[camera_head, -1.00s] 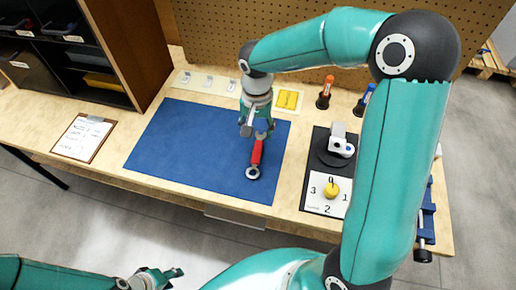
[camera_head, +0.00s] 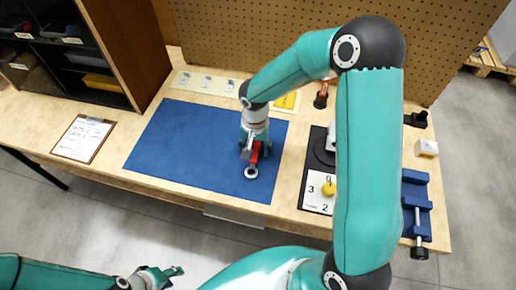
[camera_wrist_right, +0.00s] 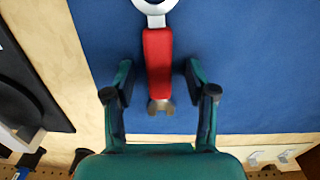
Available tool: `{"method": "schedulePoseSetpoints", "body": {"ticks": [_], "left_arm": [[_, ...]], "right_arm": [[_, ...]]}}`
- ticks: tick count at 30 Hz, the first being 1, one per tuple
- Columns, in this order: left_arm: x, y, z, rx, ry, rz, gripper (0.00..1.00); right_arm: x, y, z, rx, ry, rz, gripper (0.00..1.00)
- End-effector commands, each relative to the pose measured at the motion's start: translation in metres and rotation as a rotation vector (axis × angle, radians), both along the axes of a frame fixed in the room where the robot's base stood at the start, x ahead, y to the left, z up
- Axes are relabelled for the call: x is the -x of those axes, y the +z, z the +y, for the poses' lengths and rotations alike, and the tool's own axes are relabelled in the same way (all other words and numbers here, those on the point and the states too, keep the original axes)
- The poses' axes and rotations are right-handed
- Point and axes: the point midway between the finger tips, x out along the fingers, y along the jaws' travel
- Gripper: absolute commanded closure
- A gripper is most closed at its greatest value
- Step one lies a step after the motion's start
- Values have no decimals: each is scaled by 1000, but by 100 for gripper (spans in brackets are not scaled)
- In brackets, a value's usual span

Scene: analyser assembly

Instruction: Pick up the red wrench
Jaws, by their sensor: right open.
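The red wrench (camera_head: 254,161) lies on the blue mat (camera_head: 190,150), its silver ring end toward the front edge. In the right wrist view the red handle (camera_wrist_right: 158,55) and the silver open jaw end lie between the fingers, with a gap on both sides. My right gripper (camera_head: 254,152) is open above the wrench and partly hides its far end in the head view; it also shows in the right wrist view (camera_wrist_right: 157,80). My left gripper (camera_head: 165,277) is at the bottom left, away from the table, and its fingers appear spread with nothing between them.
A dial panel (camera_head: 316,194) with a yellow knob lies right of the mat. A blue vise (camera_head: 416,205) sits at the right table edge. A clipboard (camera_head: 82,139) and dark shelf (camera_head: 95,45) are at the left. A pegboard (camera_head: 250,40) stands behind.

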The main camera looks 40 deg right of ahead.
Motion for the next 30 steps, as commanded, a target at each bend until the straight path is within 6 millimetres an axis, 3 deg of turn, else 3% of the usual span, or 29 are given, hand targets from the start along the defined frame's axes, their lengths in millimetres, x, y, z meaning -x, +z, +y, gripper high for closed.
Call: {"method": "schedulePoseSetpoints", "body": {"ticks": [2, 12, 23, 30], "left_arm": [[0, 0, 0, 0, 0, 0, 60], [0, 0, 0, 0, 0, 0, 60], [0, 0, 0, 0, 0, 0, 60], [0, 0, 0, 0, 0, 0, 60]], "right_arm": [[0, 0, 0, 0, 0, 0, 47], [0, 1, 0, 0, -1, 0, 100], [0, 2, 0, 1, -1, -1, 100], [-1, 19, -1, 2, -3, -4, 100]]}}
